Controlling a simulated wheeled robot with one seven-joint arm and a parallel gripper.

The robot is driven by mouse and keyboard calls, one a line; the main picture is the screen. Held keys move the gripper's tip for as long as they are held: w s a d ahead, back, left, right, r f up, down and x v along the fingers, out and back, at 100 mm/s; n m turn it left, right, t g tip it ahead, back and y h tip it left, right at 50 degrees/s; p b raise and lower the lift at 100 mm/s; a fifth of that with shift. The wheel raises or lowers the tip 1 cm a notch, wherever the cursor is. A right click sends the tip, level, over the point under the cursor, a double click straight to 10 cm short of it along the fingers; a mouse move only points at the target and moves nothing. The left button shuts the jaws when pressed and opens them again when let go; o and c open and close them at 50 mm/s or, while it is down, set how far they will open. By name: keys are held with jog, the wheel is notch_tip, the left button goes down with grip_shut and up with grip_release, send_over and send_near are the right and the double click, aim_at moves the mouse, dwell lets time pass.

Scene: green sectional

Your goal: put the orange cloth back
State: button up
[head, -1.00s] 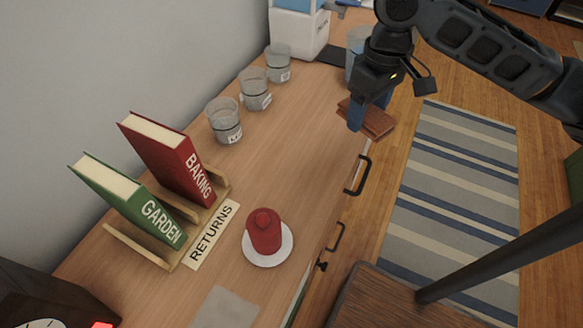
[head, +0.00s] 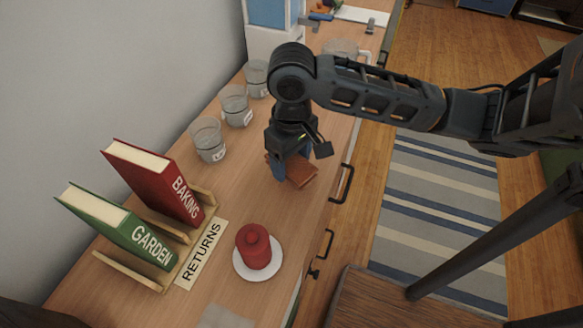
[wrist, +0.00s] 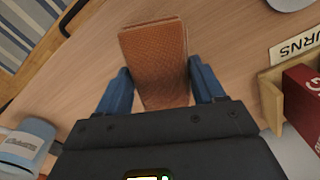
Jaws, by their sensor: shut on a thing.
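The orange cloth (wrist: 155,58) is a folded, textured orange-brown piece. It also shows in the head view (head: 300,172), partly hidden by my gripper (head: 290,170). In the wrist view my gripper (wrist: 160,88) has its blue fingers on both sides of the cloth and is shut on it. The cloth is over the wooden top, between the glasses and the drawer handles. I cannot tell exactly how high it is above the wood.
Two books, BAKING (head: 155,180) and GARDEN (head: 115,225), stand in a wooden rack by a RETURNS label (head: 201,254). Labelled glasses (head: 208,140) line the wall side. A blue-grey mug (wrist: 27,142) shows in the wrist view.

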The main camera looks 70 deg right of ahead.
aim_at(291, 172)
jog(key=shift+f, duration=2)
jog(key=shift+f, duration=0.1)
jog(key=o, duration=0.9)
jog(key=shift+o, duration=0.2)
notch_tip(291, 172, up, 12)
jog(key=shift+r+p, duration=0.15)
jog(key=shift+p, duration=0.2)
